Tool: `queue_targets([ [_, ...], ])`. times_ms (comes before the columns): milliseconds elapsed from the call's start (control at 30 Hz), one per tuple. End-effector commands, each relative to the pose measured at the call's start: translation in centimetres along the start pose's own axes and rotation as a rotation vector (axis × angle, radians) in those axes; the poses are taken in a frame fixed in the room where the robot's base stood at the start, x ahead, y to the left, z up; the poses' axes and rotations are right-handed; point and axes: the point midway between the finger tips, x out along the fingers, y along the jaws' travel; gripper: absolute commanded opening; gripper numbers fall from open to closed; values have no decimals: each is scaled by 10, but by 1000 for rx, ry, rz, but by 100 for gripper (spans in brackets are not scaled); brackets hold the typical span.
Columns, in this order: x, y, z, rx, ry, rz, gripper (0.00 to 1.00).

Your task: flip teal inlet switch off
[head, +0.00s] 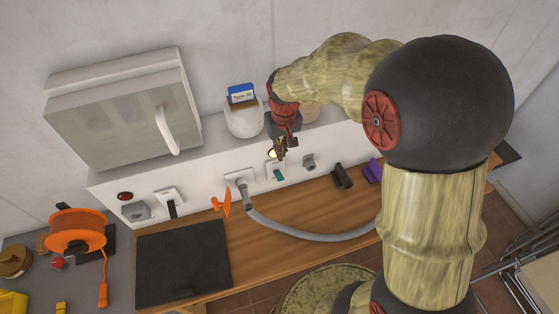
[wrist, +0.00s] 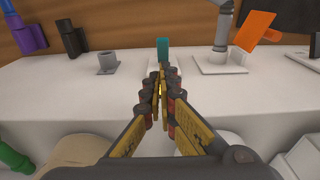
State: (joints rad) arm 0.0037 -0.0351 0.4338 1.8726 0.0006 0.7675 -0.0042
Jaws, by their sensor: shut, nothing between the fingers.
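The teal inlet switch (head: 278,175) is a small teal lever on a pale plate, on the front face of the white boiler housing. In the wrist view the teal lever (wrist: 163,46) stands up just beyond my fingertips. My gripper (head: 277,152) points down at the housing, right at the switch plate. In the wrist view my gripper (wrist: 162,82) has its fingers shut together and empty. The fingertips cover the base of the lever, so I cannot tell whether they touch it.
An orange handle (head: 224,203) and a grey hose (head: 305,232) are left of the switch. A grey socket (head: 309,162) is on its right. Black (head: 342,177) and purple (head: 374,171) parts lie farther right. A labelled white jar (head: 244,120) stands on the housing. A wooden counter (head: 290,258) runs below.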

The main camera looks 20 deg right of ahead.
Motion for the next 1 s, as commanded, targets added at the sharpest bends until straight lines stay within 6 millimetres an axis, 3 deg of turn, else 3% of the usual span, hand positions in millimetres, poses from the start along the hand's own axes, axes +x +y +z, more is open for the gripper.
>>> queue_targets([
  [500, 80, 0, 1, 0, -4, 0, 0],
  [700, 94, 0, 0, 0, -1, 0, 0],
  [1000, 95, 0, 0, 0, 0, 0, 0],
])
